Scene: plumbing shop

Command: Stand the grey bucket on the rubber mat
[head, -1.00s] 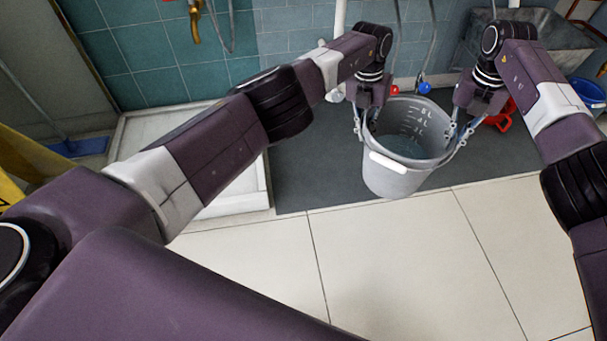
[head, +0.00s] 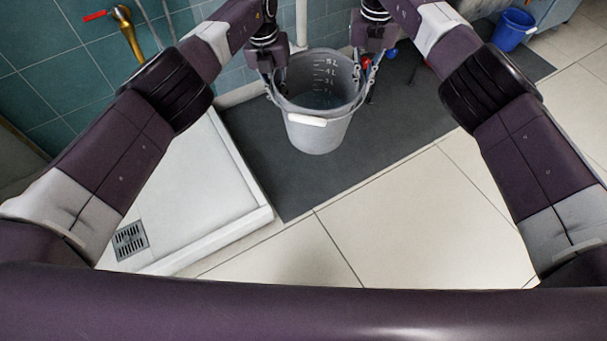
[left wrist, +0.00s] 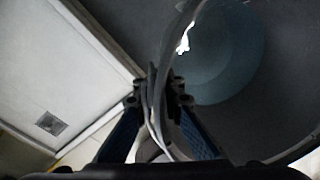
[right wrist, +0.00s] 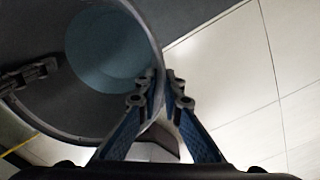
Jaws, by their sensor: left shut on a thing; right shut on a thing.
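The grey bucket (head: 318,133) is upright between my two grippers, with litre marks inside and a pale handle grip at its front. It also shows in the left wrist view (left wrist: 263,60) and the right wrist view (right wrist: 140,22), with something bluish in the bottom. My left gripper (head: 270,88) is shut on its left rim, and my right gripper (head: 364,80) is shut on its right rim. The dark grey rubber mat (head: 265,170) lies on the floor under the bucket in the picture. I cannot tell whether the bucket's bottom touches it.
A white shower tray (head: 190,190) with a drain (head: 130,240) lies left of the mat. A blue bucket (head: 513,30) stands on the floor at the back right. A tiled wall with a brass tap (head: 128,35) is behind. Pale tiled floor in front is clear.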

